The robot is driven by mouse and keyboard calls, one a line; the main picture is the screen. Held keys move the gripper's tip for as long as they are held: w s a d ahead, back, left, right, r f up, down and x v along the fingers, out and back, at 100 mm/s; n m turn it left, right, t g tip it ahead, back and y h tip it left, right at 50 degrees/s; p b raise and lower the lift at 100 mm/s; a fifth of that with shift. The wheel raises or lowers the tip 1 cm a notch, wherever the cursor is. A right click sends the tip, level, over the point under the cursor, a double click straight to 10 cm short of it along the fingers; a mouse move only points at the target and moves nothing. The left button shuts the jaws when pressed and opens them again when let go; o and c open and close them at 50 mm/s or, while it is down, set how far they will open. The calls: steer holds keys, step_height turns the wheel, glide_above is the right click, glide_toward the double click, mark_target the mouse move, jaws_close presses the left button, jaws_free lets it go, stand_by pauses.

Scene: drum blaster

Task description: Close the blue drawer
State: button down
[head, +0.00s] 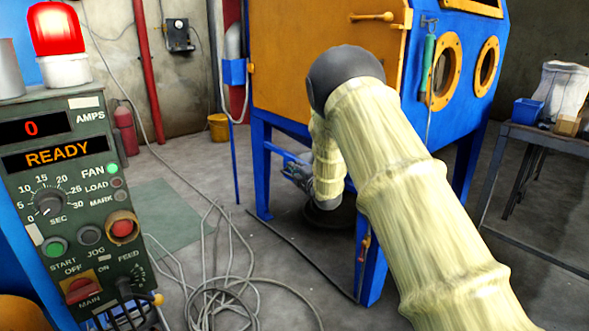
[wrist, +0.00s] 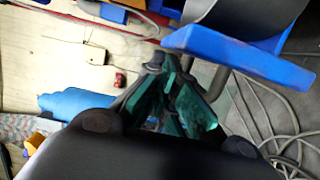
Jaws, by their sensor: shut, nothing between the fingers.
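My gripper (head: 298,174) is low beside the blast cabinet's blue frame in the head view, partly hidden by my arm. In the wrist view its dark fingers with teal pads (wrist: 176,95) are together, with nothing seen between them. A blue slab-like part (wrist: 240,58) is just right of and above the fingers in the wrist view. It may be the blue drawer, but I cannot tell for sure. A grey curved surface shows behind it. I cannot tell whether the fingers touch it. No drawer can be clearly made out in the head view.
The orange cabinet door (head: 300,55) is above my gripper. Blue cabinet legs (head: 370,262) stand close to my arm. Loose grey cables (head: 225,295) lie on the floor at left. A control panel (head: 70,190) stands at far left, and a dark table (head: 545,137) at right.

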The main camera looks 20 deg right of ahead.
steer(key=shift+d, duration=0.15)
steer(key=w+d, duration=0.1)
steer(key=d, duration=0.3)
steer(key=w+d+p, duration=0.1)
steer(key=w+d, duration=0.1)
steer(key=d, duration=0.2)
steer(key=w+d, duration=0.1)
steer(key=d, duration=0.3)
steer(key=shift+w+p, duration=0.2)
steer(key=shift+p, duration=0.2)
